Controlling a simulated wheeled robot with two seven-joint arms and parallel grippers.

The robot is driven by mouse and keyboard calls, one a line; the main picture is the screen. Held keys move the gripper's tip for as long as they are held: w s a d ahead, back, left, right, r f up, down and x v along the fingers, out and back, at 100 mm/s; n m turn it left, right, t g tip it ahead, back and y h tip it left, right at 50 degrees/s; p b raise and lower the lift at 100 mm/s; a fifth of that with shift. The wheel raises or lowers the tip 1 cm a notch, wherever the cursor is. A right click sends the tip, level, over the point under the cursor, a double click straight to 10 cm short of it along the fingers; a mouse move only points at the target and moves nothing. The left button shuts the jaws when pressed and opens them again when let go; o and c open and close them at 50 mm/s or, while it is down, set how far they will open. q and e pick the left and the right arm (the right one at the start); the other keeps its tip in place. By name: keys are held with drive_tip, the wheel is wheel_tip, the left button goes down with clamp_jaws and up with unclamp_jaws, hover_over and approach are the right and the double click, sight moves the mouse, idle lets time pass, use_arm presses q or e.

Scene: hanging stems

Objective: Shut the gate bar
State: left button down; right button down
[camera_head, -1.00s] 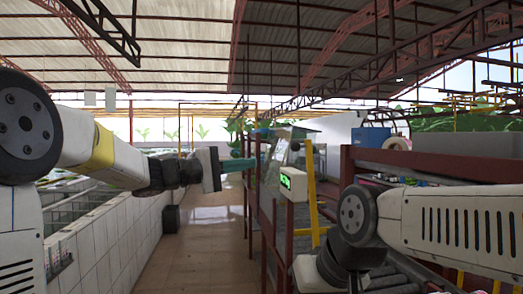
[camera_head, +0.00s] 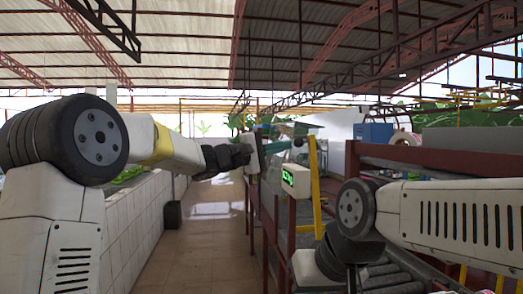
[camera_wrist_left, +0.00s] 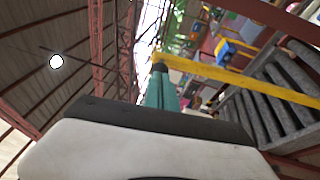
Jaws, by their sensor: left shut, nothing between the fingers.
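The yellow bar (camera_head: 315,180) stands nearly upright in the head view, right of the walkway; I take it to be the gate bar. In the left wrist view a yellow bar (camera_wrist_left: 240,78) runs from the middle to the right edge. My left gripper (camera_head: 284,145) reaches in from the left, its teal fingers shut and empty. In the left wrist view the closed fingertips (camera_wrist_left: 160,68) overlap the bar's left end; I cannot tell whether they touch it. My right arm shows at right, but its fingers are out of view.
Grey rollers (camera_head: 385,274) lie at lower right.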

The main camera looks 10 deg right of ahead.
use_arm(q)
drive_tip(key=shift+w+d+r, duration=0.1)
drive_tip(key=shift+w+d, duration=0.1)
drive_tip(key=shift+d, duration=0.25)
drive_tip(key=shift+d, duration=0.15)
